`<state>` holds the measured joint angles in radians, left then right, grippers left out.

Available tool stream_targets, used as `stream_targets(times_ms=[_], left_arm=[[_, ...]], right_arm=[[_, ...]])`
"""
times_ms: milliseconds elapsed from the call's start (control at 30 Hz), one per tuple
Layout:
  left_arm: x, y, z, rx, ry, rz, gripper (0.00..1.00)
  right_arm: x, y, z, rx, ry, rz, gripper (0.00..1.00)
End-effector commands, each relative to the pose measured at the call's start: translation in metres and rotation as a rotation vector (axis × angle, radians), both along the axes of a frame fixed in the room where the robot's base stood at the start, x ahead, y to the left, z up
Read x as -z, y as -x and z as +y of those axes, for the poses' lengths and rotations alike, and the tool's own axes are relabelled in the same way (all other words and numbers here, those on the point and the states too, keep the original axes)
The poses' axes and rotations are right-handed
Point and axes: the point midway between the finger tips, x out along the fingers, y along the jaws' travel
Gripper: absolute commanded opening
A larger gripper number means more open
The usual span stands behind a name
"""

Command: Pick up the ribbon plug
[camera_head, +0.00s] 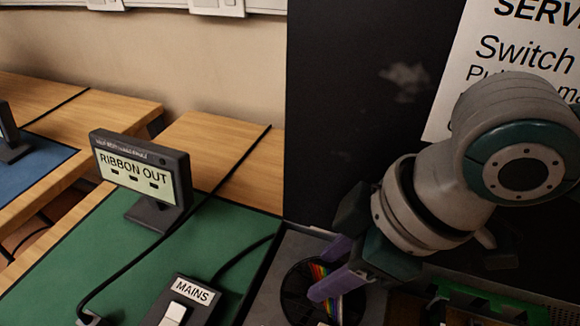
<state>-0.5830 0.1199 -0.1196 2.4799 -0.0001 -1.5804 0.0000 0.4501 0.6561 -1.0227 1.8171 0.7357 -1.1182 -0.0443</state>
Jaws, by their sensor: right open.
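My right gripper (322,268) reaches in from the right, its two purple fingers apart and pointing left. A rainbow-coloured ribbon cable (318,271) shows between and behind the fingers, over a dark round part in a grey case. I cannot make out the ribbon plug itself; the fingers and gripper body cover part of this area. I cannot tell whether the fingers touch the ribbon. My left gripper is not in view.
A small display (141,176) reading "RIBBON OUT" stands on the green mat (130,240). A MAINS switch box (184,303) with a black cable is near the front. A tall dark panel (345,110) with a paper sign (500,55) rises behind the gripper.

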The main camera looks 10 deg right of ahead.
Motion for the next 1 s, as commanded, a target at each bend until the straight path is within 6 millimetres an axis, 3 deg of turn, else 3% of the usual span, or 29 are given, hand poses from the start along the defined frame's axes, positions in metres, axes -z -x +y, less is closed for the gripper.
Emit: stream_targets(times_ms=[200, 600, 1000], left_arm=[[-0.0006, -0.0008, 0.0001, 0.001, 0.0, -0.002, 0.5], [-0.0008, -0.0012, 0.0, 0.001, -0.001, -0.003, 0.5], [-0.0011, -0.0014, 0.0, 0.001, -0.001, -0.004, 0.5]], right_arm=[[-0.0002, -0.0003, 0.0002, -0.001, 0.001, -0.001, 0.45], [-0.0004, -0.0003, 0.0, 0.0, 0.001, -0.001, 0.0], [-0.0007, -0.0002, 0.0, 0.0, 0.001, -0.001, 0.0]])
